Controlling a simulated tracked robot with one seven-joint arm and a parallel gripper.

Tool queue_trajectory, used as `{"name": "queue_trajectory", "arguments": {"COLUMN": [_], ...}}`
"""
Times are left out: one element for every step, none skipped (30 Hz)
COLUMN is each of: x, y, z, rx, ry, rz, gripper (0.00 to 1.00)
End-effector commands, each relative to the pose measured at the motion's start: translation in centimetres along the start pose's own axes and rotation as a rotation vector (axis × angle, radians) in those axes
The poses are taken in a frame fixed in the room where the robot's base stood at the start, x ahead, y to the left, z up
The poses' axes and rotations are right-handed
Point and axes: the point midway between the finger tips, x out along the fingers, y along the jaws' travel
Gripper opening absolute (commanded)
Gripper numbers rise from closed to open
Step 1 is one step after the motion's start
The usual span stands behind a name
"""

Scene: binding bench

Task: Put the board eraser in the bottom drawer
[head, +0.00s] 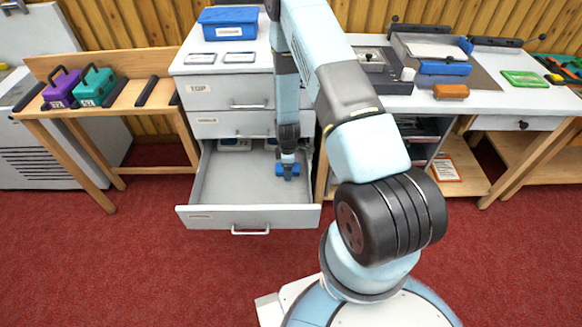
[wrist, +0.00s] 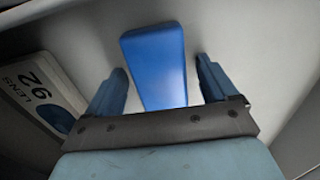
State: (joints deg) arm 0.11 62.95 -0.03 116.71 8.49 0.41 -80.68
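The bottom drawer (head: 222,190) of the grey cabinet is pulled out. A plain blue block, which looks like the board eraser (wrist: 155,62), lies on its floor towards the right side. It also shows in the head view (head: 281,170), partly hidden by my gripper. My gripper (head: 287,166) reaches down into the drawer at the block. In the wrist view, my gripper (wrist: 162,85) has its fingers apart, one on each side of the block, with a visible gap at both sides. The fingers do not grip it.
A box marked LENS 92 (wrist: 38,92) lies left of my gripper in the drawer; another labelled box (head: 234,145) is at the back. The top drawer (head: 225,96) and middle drawer (head: 222,124) are shut. A blue bin (head: 229,22) stands on the cabinet. The drawer's front left is clear.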

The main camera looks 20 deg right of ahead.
Motion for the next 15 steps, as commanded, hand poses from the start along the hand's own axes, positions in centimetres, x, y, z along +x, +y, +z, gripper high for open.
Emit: {"name": "queue_trajectory", "arguments": {"x": [0.0, 0.0, 0.0, 0.0, 0.0, 0.0, 0.0, -0.1, -0.2, -0.4, -0.6, -1.0, -1.3, -1.6, -2.1], "y": [0.0, 0.0, 0.0, 0.0, 0.0, 0.0, 0.0, 0.0, 0.0, 0.1, 0.1, 0.1, 0.1, 0.1, 0.1], "z": [0.0, 0.0, 0.0, 0.0, 0.0, 0.0, 0.0, 0.0, 0.0, 0.0, 0.0, 0.0, 0.0, 0.0, 0.0], "rx": [0.000, 0.000, 0.000, 0.000, 0.000, 0.000, 0.000, 0.000, 0.000, 0.000, 0.001, 0.001, 0.001, 0.000, 0.000], "ry": [0.000, 0.000, 0.000, 0.000, 0.000, 0.000, 0.000, 0.000, 0.000, 0.000, 0.001, 0.001, 0.001, 0.001, 0.001], "rz": [0.000, 0.000, 0.000, 0.000, 0.000, 0.000, 0.000, 0.000, 0.001, 0.001, 0.001, 0.002, 0.003, 0.003, 0.003], "gripper": [0.88, 0.88, 0.88, 0.88, 0.88, 0.88, 0.88, 0.88, 0.88, 0.88, 0.88, 0.88, 0.88, 0.88, 0.88]}}
